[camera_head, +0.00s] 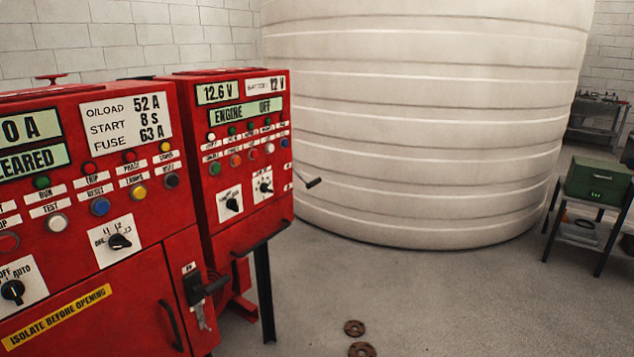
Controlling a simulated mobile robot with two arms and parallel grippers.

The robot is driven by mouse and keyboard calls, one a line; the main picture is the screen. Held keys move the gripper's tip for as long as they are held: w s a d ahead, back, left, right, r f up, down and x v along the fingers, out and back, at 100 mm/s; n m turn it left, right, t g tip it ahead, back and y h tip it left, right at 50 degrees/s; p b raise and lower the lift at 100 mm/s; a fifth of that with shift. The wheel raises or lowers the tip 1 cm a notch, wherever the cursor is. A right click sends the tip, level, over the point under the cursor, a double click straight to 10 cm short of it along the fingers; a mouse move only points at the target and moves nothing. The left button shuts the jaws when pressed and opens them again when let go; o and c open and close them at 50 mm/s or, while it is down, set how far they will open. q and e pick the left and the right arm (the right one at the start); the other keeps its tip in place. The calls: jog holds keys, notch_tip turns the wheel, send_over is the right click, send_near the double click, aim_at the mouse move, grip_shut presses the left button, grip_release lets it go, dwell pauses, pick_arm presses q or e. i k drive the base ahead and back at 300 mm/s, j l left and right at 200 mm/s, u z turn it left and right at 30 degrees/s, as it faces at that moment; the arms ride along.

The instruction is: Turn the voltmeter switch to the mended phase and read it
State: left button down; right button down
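A red control panel (110,278) fills the left side of the head view, cut off by the left edge. A black rotary switch (120,241) sits on its white plate, with position marks that look like OFF, L1, L2 and L3. Its pointer direction is too small to tell. Another black knob (13,291) has OFF and AUTO marks. Neither of my grippers is in view.
A second red panel (237,180) reads 12.6 V and ENGINE OFF, with a side lever (313,183). A black isolator handle (208,287) juts from the near panel. A large white tank (425,120) stands behind. Two rusty discs (354,328) lie on otherwise open floor. A green toolbox (597,181) stands right.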

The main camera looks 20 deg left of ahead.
aim_at(117, 240)
jog(key=u, duration=1.85)
